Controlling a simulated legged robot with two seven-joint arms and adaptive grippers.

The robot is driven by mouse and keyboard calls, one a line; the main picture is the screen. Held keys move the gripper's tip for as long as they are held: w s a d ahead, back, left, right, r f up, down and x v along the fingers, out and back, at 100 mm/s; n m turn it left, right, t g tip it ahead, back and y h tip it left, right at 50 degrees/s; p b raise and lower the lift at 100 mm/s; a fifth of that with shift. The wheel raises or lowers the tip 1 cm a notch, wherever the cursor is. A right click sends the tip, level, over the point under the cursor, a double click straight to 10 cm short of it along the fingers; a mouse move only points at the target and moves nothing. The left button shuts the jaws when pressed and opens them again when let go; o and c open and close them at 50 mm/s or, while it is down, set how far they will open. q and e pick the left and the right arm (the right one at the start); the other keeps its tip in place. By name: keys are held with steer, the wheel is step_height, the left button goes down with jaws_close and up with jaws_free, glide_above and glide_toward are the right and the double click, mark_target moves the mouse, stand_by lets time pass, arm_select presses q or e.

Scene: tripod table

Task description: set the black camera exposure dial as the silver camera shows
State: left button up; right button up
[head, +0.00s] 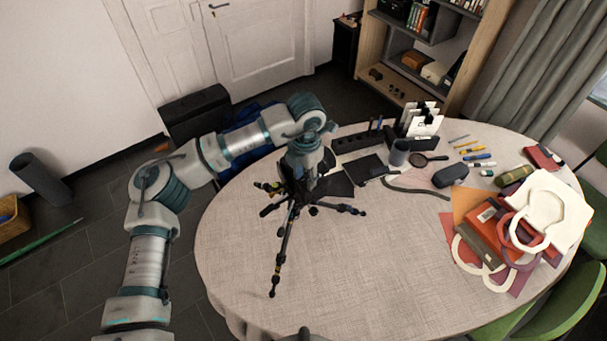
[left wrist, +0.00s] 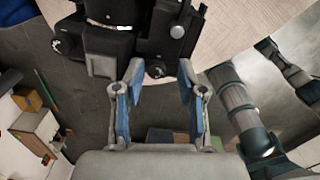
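The black camera (left wrist: 110,40) fills the top middle of the left wrist view, with small round knobs on it. I cannot tell which one is the exposure dial. My left gripper (left wrist: 160,70) has its two blue-padded fingers apart, with the tips close to the camera's lower edge and nothing clearly between them. Whether they touch it I cannot tell. In the head view the left arm reaches over a black tripod (head: 283,250) with spread legs on the table, and the wrist hides most of what is on top. I cannot make out the silver camera.
The round table (head: 370,265) is clear at its front and left. Bags and folders (head: 490,240) lie at the right.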

mark_target(306, 179)
arm_select(q)
steer(key=shift+w, duration=0.1)
steer(key=shift+r, duration=0.25)
steer(key=r, duration=0.7)
steer(key=shift+d+r, duration=0.2)
stand_by(0.3)
